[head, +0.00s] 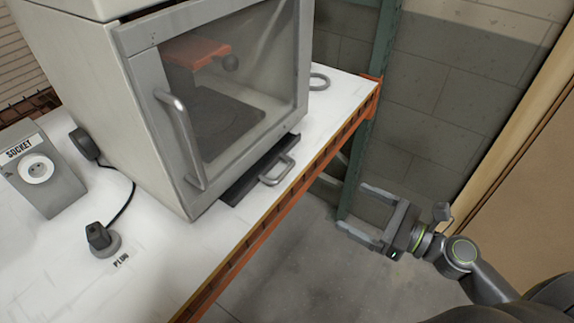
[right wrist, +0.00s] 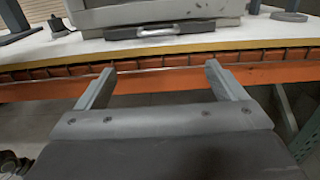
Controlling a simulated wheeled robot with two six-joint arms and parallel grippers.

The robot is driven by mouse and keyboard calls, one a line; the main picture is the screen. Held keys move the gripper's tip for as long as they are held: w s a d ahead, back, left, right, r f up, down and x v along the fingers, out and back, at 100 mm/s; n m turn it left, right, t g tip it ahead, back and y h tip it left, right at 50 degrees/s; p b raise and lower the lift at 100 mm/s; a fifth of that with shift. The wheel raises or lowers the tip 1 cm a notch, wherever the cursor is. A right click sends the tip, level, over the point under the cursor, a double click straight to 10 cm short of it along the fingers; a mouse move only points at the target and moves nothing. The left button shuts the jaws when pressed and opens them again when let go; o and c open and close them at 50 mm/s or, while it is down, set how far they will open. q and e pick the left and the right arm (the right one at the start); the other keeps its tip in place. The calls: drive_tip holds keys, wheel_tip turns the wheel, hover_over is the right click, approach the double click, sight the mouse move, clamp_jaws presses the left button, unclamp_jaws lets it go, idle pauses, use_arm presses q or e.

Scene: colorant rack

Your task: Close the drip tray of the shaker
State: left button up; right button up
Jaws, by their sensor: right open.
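The shaker (head: 165,85) is a pale grey cabinet with a windowed front door, standing on the white shelf. Its dark drip tray (head: 250,172) sticks out from under the door and has a light metal handle (head: 278,170). In the right wrist view the drip tray (right wrist: 115,34) and its handle (right wrist: 160,31) show ahead, beyond the shelf edge. My right gripper (head: 350,207) is open and empty, to the right of the tray and apart from it, off the shelf's front. Its two fingers (right wrist: 155,80) point toward the shelf in the right wrist view. My left gripper is not in view.
The shelf (head: 160,245) has an orange front beam (head: 270,222) between my right gripper and the tray. A socket box (head: 45,175) and a plug (head: 102,240) with a black cable are at the left. A green post (head: 372,110) stands behind the right gripper.

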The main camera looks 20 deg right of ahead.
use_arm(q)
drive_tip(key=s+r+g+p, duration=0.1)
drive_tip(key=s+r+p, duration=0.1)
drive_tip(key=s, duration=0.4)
use_arm(e)
drive_tip(key=x, duration=0.2)
drive_tip(key=p, duration=0.2)
approach(291, 181)
wheel_tip(291, 181, up, 3)
drive_tip(key=w+a, duration=0.1)
drive_tip(key=x, duration=0.2)
drive_tip(key=p+x, duration=0.1)
drive_tip(key=x, duration=0.4)
drive_tip(key=shift+w+a+f, duration=0.15)
drive_tip(key=shift+w+f, duration=0.1)
drive_tip(key=shift+f, duration=0.1)
drive_tip(key=shift+w+a, duration=0.3)
drive_tip(key=shift+w, duration=0.15)
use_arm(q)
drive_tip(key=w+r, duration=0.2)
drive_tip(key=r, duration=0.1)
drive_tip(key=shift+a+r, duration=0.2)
